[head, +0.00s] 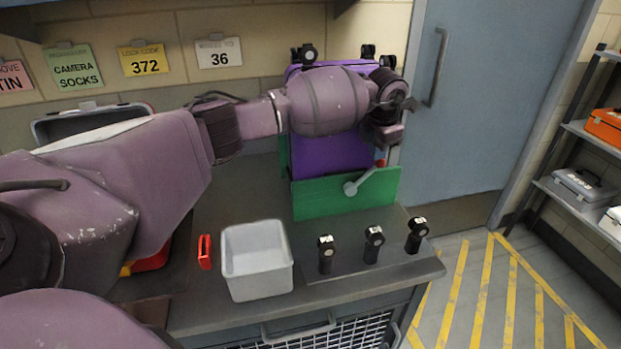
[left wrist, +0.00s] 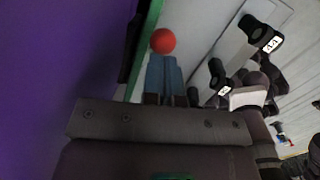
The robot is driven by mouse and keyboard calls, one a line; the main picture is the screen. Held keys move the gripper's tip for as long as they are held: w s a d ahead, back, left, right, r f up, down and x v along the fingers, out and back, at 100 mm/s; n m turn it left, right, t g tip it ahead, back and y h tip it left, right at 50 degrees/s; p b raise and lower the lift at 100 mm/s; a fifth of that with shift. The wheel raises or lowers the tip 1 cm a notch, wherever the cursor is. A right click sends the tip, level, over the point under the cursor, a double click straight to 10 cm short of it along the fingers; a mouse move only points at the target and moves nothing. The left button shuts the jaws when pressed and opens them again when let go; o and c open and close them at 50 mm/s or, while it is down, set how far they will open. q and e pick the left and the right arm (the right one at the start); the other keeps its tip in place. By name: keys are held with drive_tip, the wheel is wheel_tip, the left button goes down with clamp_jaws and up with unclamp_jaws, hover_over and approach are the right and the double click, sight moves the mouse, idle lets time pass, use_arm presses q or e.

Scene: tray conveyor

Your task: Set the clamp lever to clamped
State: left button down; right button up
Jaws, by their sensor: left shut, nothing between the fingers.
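The clamp lever (head: 360,184) is a grey arm on the front of a green panel (head: 320,198). It slants up to the right from its round pivot to a red knob (head: 380,163). A purple case (head: 330,151) stands upright behind the panel. My left gripper (head: 393,154) points down beside the case, close to the knob; its fingers are mostly hidden in the head view. In the left wrist view the fingers (left wrist: 164,66) are together and empty, with the red ball knob (left wrist: 163,40) just beyond their tips. Whether they touch cannot be told. My right gripper is out of view.
Several black labelled parts stand on the counter before the panel, including one at the right (head: 417,236). A grey bin (head: 258,288) and a red item (head: 205,252) are left of them. A blue door (head: 480,100) stands at the right; striped floor is clear.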

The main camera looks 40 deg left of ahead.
use_arm(q)
drive_tip(key=shift+w+d+f, duration=0.25)
drive_tip(key=shift+w+d, duration=0.15)
drive_tip(key=shift+w+d+f+b, duration=0.15)
drive_tip(key=shift+w+d+b, duration=0.1)
drive_tip(key=shift+w+b, duration=0.05)
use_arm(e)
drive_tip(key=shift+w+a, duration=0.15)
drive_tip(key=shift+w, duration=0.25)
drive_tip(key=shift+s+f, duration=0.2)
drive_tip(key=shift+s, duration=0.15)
use_arm(q)
drive_tip(key=d+r+p, duration=0.2)
drive_tip(key=d+r, duration=0.1)
drive_tip(key=r, duration=0.9)
drive_tip(key=shift+r, duration=0.4)
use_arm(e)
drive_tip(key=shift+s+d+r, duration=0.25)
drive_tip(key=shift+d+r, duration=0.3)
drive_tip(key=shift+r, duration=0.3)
use_arm(q)
drive_tip(key=shift+d, duration=0.1)
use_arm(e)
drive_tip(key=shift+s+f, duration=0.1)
